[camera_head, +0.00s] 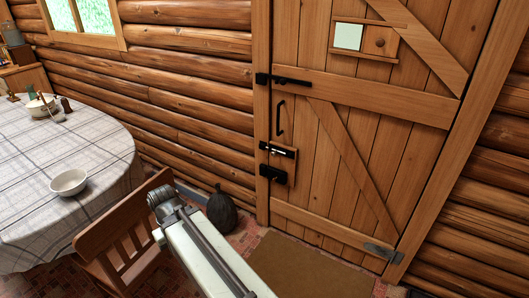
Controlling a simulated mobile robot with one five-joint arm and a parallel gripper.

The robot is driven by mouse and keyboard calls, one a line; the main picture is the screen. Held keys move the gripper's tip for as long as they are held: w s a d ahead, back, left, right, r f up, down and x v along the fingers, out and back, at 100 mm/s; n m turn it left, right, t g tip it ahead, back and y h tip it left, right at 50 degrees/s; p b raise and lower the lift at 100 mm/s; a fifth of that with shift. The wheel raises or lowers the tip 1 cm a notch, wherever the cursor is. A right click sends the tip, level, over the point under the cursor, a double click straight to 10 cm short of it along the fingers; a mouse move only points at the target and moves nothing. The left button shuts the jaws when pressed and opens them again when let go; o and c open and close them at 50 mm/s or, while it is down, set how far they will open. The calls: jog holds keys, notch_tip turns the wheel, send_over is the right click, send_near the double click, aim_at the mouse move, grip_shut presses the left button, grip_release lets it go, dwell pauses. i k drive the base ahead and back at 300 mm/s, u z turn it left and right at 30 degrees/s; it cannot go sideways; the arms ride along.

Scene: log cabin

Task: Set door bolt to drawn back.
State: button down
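The plank door (342,130) is shut in its frame. A door bolt (279,150) sits on the door's left edge, below a black pull handle (280,117); a short bright bar shows in its dark housing. It is too small to tell whether the bolt is shot or drawn back. A black latch bar (283,80) is above the handle, and a black lock case (273,174) is below the bolt. My arm shows at the bottom centre, left of and apart from the door; my gripper's fingers cannot be made out.
A round table with a checked cloth (30,150) stands at left, with a white bowl (69,182) on it. A wooden chair (125,235) is close to my arm. A dark sack (222,210) stands by the wall. A brown mat (305,270) lies before the door.

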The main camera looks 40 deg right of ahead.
aim_at(273, 154)
jog(key=i, duration=1.45)
